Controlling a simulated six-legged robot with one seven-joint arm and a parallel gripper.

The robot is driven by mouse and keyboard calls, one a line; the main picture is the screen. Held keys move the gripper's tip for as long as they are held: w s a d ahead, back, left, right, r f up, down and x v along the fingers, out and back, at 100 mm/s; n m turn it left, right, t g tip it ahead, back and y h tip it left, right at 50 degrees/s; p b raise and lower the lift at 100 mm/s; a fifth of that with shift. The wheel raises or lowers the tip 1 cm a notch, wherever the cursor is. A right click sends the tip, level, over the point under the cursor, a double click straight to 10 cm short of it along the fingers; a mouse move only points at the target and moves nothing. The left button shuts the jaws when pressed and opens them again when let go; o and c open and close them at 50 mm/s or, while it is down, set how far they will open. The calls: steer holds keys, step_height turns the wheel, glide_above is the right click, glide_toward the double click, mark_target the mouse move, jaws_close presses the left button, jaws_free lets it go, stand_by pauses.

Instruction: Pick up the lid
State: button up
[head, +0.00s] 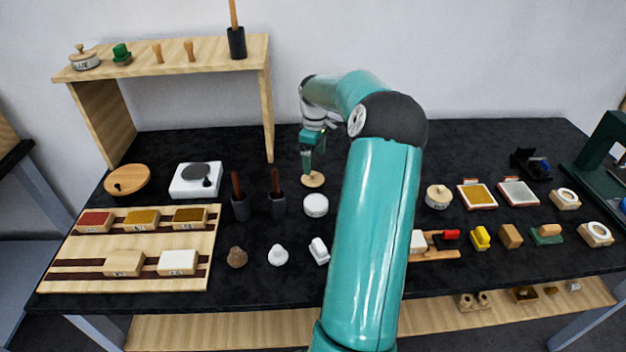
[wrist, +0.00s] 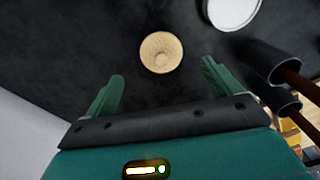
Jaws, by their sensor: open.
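The lid is a small round pale wooden disc (head: 314,181) lying on the black tabletop, near the back middle. In the wrist view the lid (wrist: 150,47) shows a small round knob at its middle. My gripper (head: 308,168) points down right at the lid in the head view and partly covers it. In the wrist view my gripper (wrist: 163,72) is open, with its two green fingers apart and the lid beyond and between their tips. Nothing is held. I cannot tell the exact height of the fingertips above the lid.
A white round jar (head: 316,206) stands just in front of the lid; its rim shows in the wrist view (wrist: 232,12). Two dark cups with wooden handles (head: 240,208) (head: 277,206) stand to the left. A wooden shelf (head: 180,58) rises behind left. Tabletop right around the lid is clear.

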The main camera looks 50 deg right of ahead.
mark_target(313, 172)
steer(key=f, duration=0.7)
steer(key=shift+w+a, duration=0.1)
steer(key=shift+w, duration=0.15)
steer(key=c, duration=1.1)
